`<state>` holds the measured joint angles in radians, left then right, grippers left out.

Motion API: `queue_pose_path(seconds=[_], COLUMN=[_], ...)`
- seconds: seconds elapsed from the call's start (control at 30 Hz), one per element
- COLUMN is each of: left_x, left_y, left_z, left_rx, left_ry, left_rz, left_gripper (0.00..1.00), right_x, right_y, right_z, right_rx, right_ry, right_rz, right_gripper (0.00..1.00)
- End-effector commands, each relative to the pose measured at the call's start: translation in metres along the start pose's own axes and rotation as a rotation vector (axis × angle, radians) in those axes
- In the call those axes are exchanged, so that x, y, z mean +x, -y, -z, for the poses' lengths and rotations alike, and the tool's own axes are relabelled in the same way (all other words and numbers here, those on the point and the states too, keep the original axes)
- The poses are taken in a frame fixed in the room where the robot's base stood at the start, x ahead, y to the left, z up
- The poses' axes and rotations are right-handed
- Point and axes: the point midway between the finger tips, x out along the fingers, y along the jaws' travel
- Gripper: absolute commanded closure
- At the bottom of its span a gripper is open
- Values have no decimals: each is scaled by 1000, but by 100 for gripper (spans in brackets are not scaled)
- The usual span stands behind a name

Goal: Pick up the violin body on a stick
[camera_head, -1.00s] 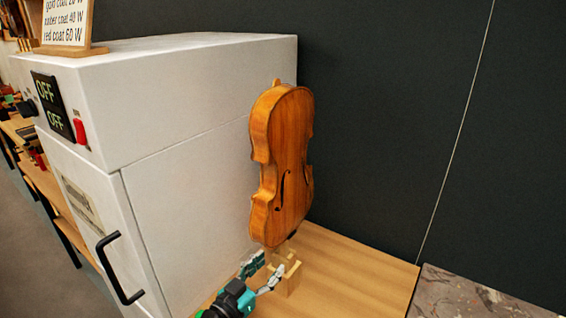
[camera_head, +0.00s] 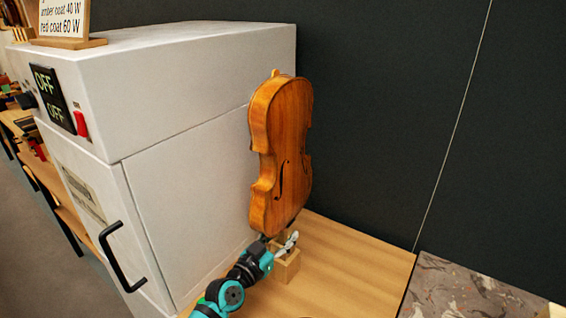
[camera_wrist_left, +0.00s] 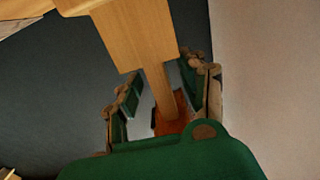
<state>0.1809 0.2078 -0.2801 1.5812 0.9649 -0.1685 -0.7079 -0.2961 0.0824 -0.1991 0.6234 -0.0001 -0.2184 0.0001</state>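The orange-brown violin body (camera_head: 280,155) stands upright in the head view. It is on a short wooden stick above a pale wooden block (camera_head: 287,268) on the bench. My left gripper (camera_head: 278,242) is at the stick, just below the violin body and above the block. In the left wrist view, the stick (camera_wrist_left: 159,90) runs between the two fingers of the gripper (camera_wrist_left: 162,85), with gaps visible beside it, so the fingers look open around it. The block (camera_wrist_left: 138,35) is at the top of that view. My right gripper is in neither view.
A white cabinet (camera_head: 185,190) with a black handle (camera_head: 120,260) and OFF displays stands close to the violin's left. A dark wall (camera_head: 390,100) is behind. The wooden bench top (camera_head: 345,265) is bare to the right, with a mottled stone-like surface (camera_head: 460,290) beyond.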

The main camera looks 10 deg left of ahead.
Motion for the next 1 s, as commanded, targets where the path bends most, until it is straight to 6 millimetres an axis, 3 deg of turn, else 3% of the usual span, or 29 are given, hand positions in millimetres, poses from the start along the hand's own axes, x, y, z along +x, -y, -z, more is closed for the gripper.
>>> queue_pose_path(seconds=[0.03,0.3,0.73,1.0], left_x=[0,0,0,0], left_y=[0,0,0,0], left_z=[0,0,6,40], left_rx=[0,1,1,-1], left_ry=[0,0,-4,-7], left_rz=[0,0,0,0], left_gripper=[66,100,100,100], right_x=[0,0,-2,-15], right_y=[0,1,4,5], right_z=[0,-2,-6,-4], right_rx=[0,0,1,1], right_ry=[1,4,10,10], right_rz=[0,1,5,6], right_gripper=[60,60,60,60])
